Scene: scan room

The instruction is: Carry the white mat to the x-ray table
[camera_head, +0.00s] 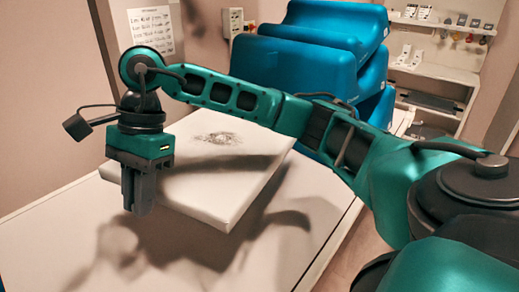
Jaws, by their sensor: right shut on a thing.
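The white mat (222,178) is a thick, flat square pad with a dark speckled patch on top. It is over the long white table top (50,240), which looks like the x-ray table. My right gripper (138,208) points down at the mat's left edge, its fingers closed on it. The fingers hide that edge. Shadows lie on the table beside and below the mat; whether its underside touches the table I cannot tell. My right arm crosses over the mat's far part. My left gripper is out of view.
Blue padded cushions (295,68) are stacked behind the table at centre right. A white shelf unit (440,60) with small items stands at the back right. A paper notice (152,24) and a wall box (232,22) are on the wall. The near table top is bare.

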